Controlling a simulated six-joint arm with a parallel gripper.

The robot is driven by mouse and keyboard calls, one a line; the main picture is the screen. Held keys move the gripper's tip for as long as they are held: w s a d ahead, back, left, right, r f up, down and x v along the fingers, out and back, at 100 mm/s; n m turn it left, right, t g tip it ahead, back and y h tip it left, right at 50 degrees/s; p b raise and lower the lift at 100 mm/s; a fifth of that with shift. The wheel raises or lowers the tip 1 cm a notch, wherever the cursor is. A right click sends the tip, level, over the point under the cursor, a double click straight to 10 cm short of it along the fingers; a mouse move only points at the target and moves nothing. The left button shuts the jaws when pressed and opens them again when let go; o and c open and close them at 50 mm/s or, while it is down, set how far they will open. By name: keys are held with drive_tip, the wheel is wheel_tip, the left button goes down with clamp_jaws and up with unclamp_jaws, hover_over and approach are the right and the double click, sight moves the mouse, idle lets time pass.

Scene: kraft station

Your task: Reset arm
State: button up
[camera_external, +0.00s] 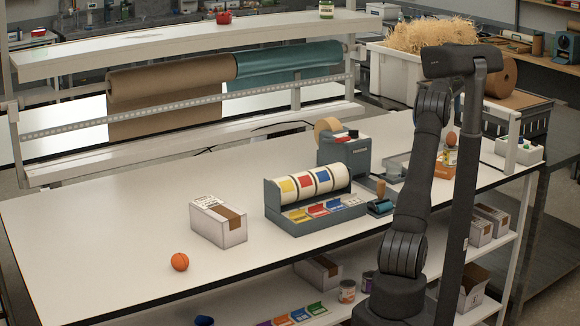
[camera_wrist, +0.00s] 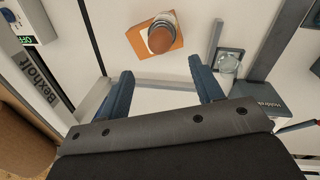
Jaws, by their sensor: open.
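My gripper (camera_wrist: 160,72) shows in the wrist view with its two blue fingers spread apart and nothing between them. It hangs above the worktable's right end. Beyond the fingertips, a brown rounded object (camera_wrist: 160,40) sits on top of a can on an orange square base (camera_wrist: 172,24), apart from the fingers. In the external view my arm stands upright at the table's front right and bends at the top; the fingers cannot be made out there. The same brown object (camera_external: 452,138) shows just right of my arm.
The white worktable (camera_external: 90,240) holds an orange ball (camera_external: 180,262), a small carton (camera_external: 218,221), a label dispenser (camera_external: 315,199) and a tape dispenser (camera_external: 343,150). A straw-filled white bin (camera_external: 395,75) stands behind my arm. The table's left part is mostly clear.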

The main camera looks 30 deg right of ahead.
sight(453, 133)
drive_tip(key=f, duration=0.3)
drive_tip(key=d+f, duration=0.1)
drive_tip(key=f, duration=0.6)
drive_tip(key=shift+w+d+f, duration=0.2)
drive_tip(key=shift+f, duration=0.2)
drive_tip(key=r, duration=0.5)
drive_tip(key=shift+s, duration=0.3)
drive_tip(key=s+r, duration=1.1)
drive_tip(key=w+a+n, duration=0.4)
drive_tip(key=w+a, duration=2)
drive_tip(key=w, duration=0.4)
drive_tip(key=shift+w+a+r+n+t, duration=0.2)
drive_tip(key=shift+a+n+t, duration=0.05)
drive_tip(key=shift+n+t, duration=0.05)
